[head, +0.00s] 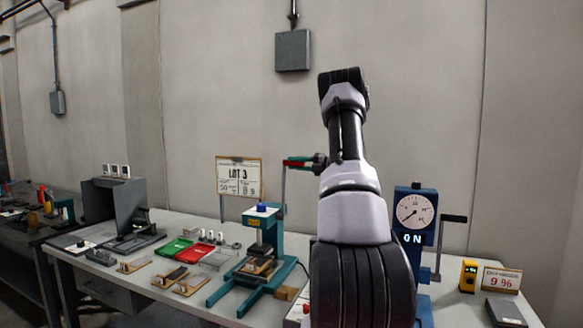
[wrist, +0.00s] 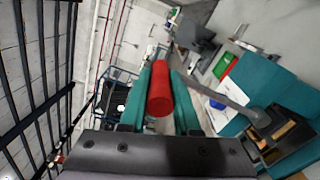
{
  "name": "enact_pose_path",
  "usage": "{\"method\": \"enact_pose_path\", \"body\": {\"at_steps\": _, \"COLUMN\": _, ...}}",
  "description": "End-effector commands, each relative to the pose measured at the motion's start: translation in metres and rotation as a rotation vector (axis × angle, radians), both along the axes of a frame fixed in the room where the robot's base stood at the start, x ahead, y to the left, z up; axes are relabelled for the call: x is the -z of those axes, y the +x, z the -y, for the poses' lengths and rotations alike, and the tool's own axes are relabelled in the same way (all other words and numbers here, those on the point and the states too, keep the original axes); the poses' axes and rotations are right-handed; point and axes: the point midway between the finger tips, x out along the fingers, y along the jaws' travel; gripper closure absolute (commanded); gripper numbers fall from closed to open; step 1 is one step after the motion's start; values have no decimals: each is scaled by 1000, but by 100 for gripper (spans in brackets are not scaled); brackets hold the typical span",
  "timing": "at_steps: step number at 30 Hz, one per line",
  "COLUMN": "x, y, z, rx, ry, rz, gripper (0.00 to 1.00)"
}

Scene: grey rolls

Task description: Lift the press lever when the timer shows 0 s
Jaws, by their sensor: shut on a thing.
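The teal press (head: 275,245) stands on the bench in the middle of the head view. Its grey lever (head: 283,187) stands raised and upright, with a red handle (head: 299,163) at its top. My gripper (head: 312,162) is shut on this red handle. In the wrist view the red handle (wrist: 160,88) sits between the two teal fingers of my gripper (wrist: 158,95), and the grey lever (wrist: 222,93) runs off to the right. A lit display (head: 412,239) on a blue machine seems to read "ON". I cannot make out a timer showing seconds.
My arm hides part of the bench. The blue machine (head: 428,262) with a round gauge and side crank stands right of it. Green (head: 175,247) and red (head: 196,253) trays lie left of the press.

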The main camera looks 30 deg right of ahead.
Motion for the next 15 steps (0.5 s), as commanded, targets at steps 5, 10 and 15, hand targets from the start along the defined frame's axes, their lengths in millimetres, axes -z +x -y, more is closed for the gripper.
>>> {"method": "enact_pose_path", "body": {"at_steps": 5, "x": 2, "y": 6, "z": 10, "rx": 2, "ry": -5, "rz": 3, "gripper": 100}}
{"method": "enact_pose_path", "body": {"at_steps": 10, "x": 3, "y": 9, "z": 13, "rx": 3, "ry": -6, "rz": 3, "gripper": 100}}
{"method": "enact_pose_path", "body": {"at_steps": 15, "x": 4, "y": 10, "z": 14, "rx": 3, "ry": -6, "rz": 3, "gripper": 100}}
